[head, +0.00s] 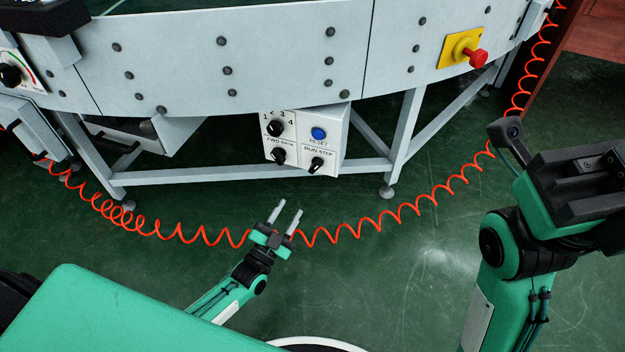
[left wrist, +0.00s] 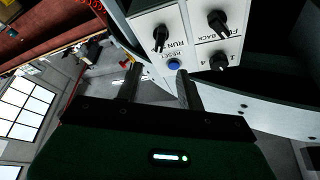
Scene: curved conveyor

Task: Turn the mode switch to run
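The mode switch (head: 316,163) is a black knob under the words RUN STEP, at the lower right of the white control box (head: 296,115). It also shows in the left wrist view (left wrist: 160,38), beside the word RUN. I cannot tell for sure which word its pointer marks. My left gripper (head: 287,213) is below and in front of the box, apart from it, its two fingers spread with nothing between them. Its fingers (left wrist: 158,85) show open in the left wrist view too. My right gripper (head: 592,168) is at the right edge, its fingers unclear.
The box also carries a blue RESET button (head: 318,134), a FWD BACK knob (head: 278,155) and a numbered selector (head: 276,127). A red emergency button (head: 477,58) is on the conveyor's side at the upper right.

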